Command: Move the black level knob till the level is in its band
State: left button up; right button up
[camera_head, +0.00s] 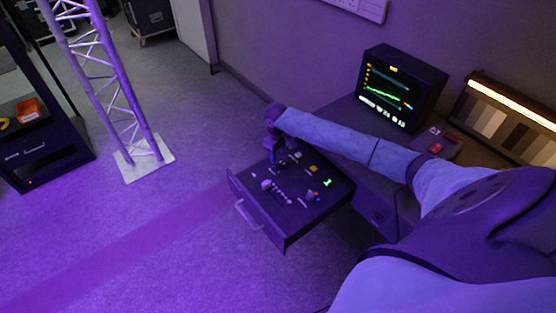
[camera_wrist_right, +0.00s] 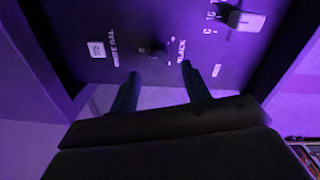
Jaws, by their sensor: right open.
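The black level knob (camera_wrist_right: 158,51) is a small dark knob beside the printed word BLACK on the panel in the right wrist view. My right gripper (camera_wrist_right: 160,78) is open, its two fingers apart and pointing at the panel with the knob between and just beyond their tips. I cannot tell if they touch it. In the head view my right gripper (camera_head: 279,158) is over the far edge of the control panel (camera_head: 262,202) and hides the knob. A monitor (camera_head: 402,86) shows a wavy green trace and coloured marks; its band is too small to read. My left gripper is not in view.
The panel carries other controls, among them a light slider (camera_head: 267,184) and a lit green button (camera_head: 328,183). The wrist view shows a pale button (camera_wrist_right: 97,49) and a lever (camera_wrist_right: 240,19). A red button box (camera_head: 437,147) and grey-scale chart (camera_head: 503,118) stand right.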

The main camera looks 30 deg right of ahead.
aim_at(278, 162)
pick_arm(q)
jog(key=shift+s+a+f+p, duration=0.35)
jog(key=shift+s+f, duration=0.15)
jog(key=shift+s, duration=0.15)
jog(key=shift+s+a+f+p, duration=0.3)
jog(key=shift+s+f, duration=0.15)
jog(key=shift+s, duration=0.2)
pick_arm(e)
jog(key=shift+d+f, duration=0.15)
jog(key=shift+f, duration=2.25)
jog(key=shift+c, duration=0.5)
jog(key=c, duration=0.9)
jog(key=shift+n, duration=0.6)
jog(key=shift+r+n+p, duration=0.1)
jog(key=shift+n+p, duration=0.2)
jog(key=shift+n, duration=1.2)
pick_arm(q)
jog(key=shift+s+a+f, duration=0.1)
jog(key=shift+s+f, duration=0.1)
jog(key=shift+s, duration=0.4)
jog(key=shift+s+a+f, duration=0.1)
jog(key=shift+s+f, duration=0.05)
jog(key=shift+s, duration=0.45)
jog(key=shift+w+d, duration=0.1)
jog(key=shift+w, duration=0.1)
